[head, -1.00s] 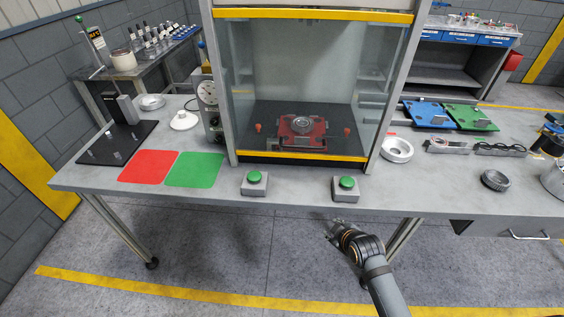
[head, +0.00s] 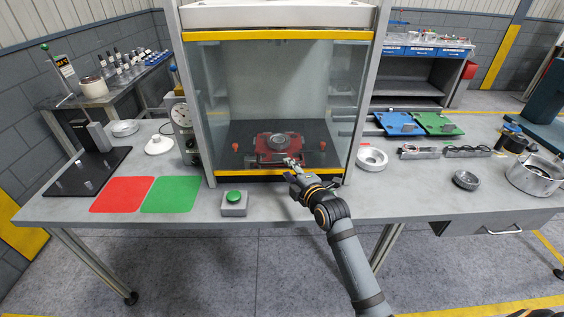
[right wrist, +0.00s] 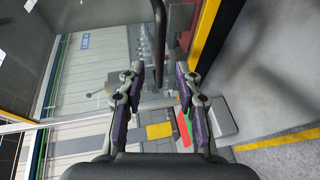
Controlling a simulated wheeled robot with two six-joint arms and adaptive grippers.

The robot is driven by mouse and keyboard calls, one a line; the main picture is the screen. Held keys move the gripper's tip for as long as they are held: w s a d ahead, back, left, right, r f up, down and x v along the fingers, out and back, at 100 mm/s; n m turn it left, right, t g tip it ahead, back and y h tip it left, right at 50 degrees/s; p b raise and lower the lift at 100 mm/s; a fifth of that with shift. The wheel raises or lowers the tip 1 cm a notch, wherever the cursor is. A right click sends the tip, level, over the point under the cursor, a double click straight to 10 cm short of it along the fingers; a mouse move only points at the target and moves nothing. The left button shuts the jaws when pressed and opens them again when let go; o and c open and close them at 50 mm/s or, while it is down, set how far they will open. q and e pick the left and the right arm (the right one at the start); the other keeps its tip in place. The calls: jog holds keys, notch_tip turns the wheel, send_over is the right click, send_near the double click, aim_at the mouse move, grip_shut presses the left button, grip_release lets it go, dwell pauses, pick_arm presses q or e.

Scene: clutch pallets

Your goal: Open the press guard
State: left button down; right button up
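The press guard (head: 240,105) is a clear pane with a yellow strip along its top and another, the lower strip (head: 232,179), along its bottom. It is down across the front of the press. My right gripper (head: 291,162) is in front of the pane, just above the lower strip. In the right wrist view its two fingers (right wrist: 159,75) are spread apart. A dark bar-like handle (right wrist: 158,35) shows between and beyond the fingertips; I cannot tell whether they touch it. The yellow strip also shows there (right wrist: 205,35). My left gripper is out of view.
Behind the pane sits a red fixture (head: 263,147) with a metal part. A green button box (head: 234,204) stands at the table's front edge. Red (head: 122,194) and green (head: 170,194) mats lie left. A metal ring (head: 372,158) lies right of the press.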

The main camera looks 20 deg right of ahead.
aim_at(282, 163)
jog(key=x, duration=0.5)
jog(key=shift+w, duration=0.35)
jog(key=shift+c, duration=0.3)
grip_shut()
